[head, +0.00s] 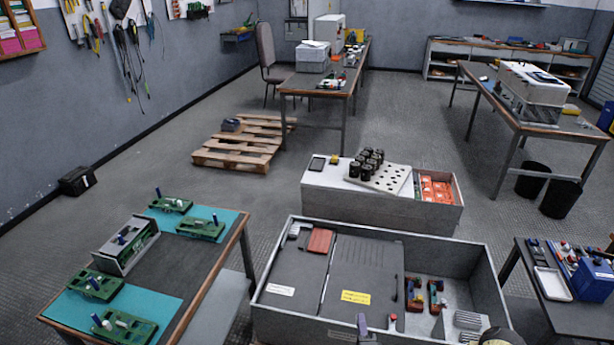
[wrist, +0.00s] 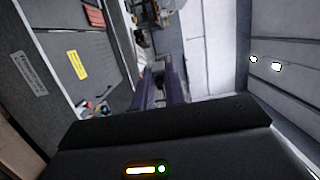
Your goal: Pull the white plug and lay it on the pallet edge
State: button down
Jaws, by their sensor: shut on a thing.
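My gripper (wrist: 164,72), with two dark purple fingers, shows in the middle of the wrist view. It is shut on a small pale piece between its fingertips, too small and dim to tell whether it is the white plug. It hangs over the right part of the open grey cabinet (head: 262,318), right of the dark panel with the yellow label (head: 356,297). In the head view I cannot make out the fingertips at the lower right. The wooden pallet (head: 222,150) lies flat on the floor at the back left, with a small dark object on it.
Red and green parts (head: 414,294) sit in the cabinet. Its walls stand up around my gripper. A white box with black cylinders (head: 370,162) stands behind. A green-matted bench (head: 150,275) is at the left. The floor before the pallet is clear.

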jog(key=shift+r, duration=0.15)
jog(key=c, duration=1.4)
grip_release()
jog(key=shift+o, duration=0.2)
notch_tip(320, 180, up, 10)
jog(key=shift+b, duration=0.3)
